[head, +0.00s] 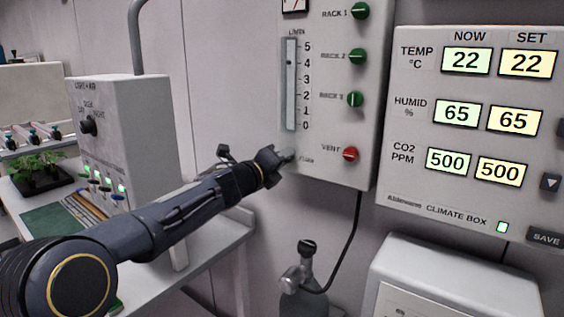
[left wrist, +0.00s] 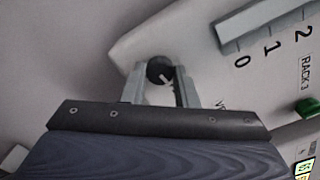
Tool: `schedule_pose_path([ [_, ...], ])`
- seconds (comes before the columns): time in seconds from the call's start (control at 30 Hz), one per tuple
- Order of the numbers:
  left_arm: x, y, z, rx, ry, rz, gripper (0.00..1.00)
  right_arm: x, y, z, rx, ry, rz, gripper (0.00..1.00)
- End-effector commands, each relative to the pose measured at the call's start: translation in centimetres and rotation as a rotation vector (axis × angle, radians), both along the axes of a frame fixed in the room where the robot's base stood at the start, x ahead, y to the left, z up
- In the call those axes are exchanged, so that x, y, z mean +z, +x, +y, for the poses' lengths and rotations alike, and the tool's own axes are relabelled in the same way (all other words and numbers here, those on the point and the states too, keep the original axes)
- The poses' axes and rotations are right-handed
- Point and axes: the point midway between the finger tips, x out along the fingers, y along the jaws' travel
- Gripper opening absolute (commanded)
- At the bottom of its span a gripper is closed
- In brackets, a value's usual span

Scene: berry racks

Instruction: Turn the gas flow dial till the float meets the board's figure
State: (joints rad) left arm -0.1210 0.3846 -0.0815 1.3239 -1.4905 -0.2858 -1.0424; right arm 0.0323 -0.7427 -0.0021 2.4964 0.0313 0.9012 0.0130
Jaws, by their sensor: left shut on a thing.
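The gas flow dial is a dark round knob with a pale pointer mark in the left wrist view (left wrist: 160,71). It sits near the bottom corner of the grey gas panel (head: 335,115). A small dark float (head: 289,63) shows in the tube at about 4. I cannot make out a board with a flow figure. My right gripper is out of view.
Green rack knobs (head: 356,99) and a red vent knob (head: 350,154) are right of the tube. A climate box (head: 470,208) hangs further right. A light box (head: 145,125) stands left, near my forearm. A gas bottle (head: 303,300) is below.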

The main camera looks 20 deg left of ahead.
Motion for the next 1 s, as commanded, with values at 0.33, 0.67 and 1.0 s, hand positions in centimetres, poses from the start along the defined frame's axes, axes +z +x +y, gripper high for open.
schedule_pose_path([
  [0.33, -0.2, 0.0, 0.0, 0.001, 0.005, 0.003, 0.04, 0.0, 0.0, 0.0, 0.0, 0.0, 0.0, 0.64],
  [0.67, -0.1, 0.0, 0.0, 0.0, 0.004, 0.001, 0.48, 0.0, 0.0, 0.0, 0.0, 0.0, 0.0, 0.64],
  [1.0, -0.1, -1.8, 0.7, 0.001, 0.002, 0.0, 0.48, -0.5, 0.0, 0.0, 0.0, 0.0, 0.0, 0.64],
])
